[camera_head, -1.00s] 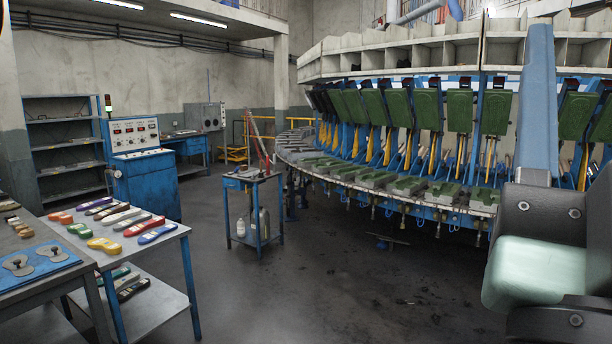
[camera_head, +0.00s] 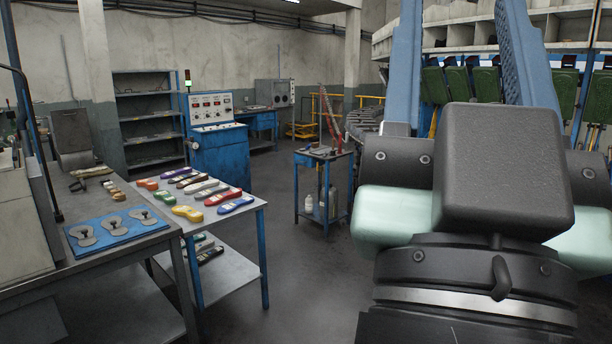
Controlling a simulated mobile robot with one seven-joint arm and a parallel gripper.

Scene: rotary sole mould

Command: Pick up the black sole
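A dark sole that looks black (camera_head: 210,255) lies on the lower shelf of the small blue-legged table, partly hidden under the table top. Green soles (camera_head: 196,241) lie beside it on that shelf. Several coloured soles, such as a red one (camera_head: 222,197) and a blue one (camera_head: 236,205), lie on the table top (camera_head: 238,222). My gripper (camera_head: 462,35) is large and close at the right of the view. Its two blue fingers point up and stand apart with nothing between them. It is well to the right of the table.
A workbench (camera_head: 120,255) with a blue mat (camera_head: 117,226) stands at the left. A blue control cabinet (camera_head: 222,155) and a small tool stand (camera_head: 322,152) are behind. The rotary machine (camera_head: 590,95) is at the right, mostly hidden by my gripper. Dark floor lies clear between table and stand.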

